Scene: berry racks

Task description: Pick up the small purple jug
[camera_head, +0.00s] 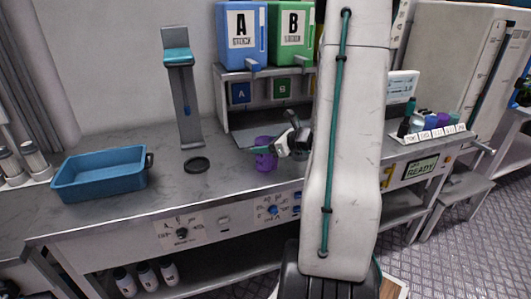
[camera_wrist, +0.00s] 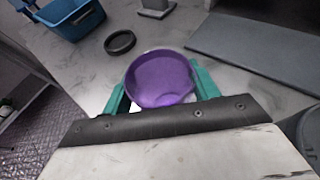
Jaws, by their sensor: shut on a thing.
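The small purple jug (camera_head: 264,153) is at the grey worktop, in front of the dispenser shelf and left of my arm. In the wrist view the jug (camera_wrist: 160,78) is seen from above, with its open top and inner wall showing. My gripper (camera_head: 262,150) has its teal fingers on both sides of the jug. In the wrist view my gripper (camera_wrist: 161,88) is shut on the jug. Whether the jug's base touches the worktop is hard to tell.
A black ring (camera_head: 196,165) lies left of the jug. A blue bin (camera_head: 103,174) stands farther left. A grey stand with a teal top (camera_head: 177,57) rises behind. Blue canister A (camera_head: 241,33) and green canister B (camera_head: 293,33) sit on the shelf. Small coloured items (camera_head: 430,122) stand right.

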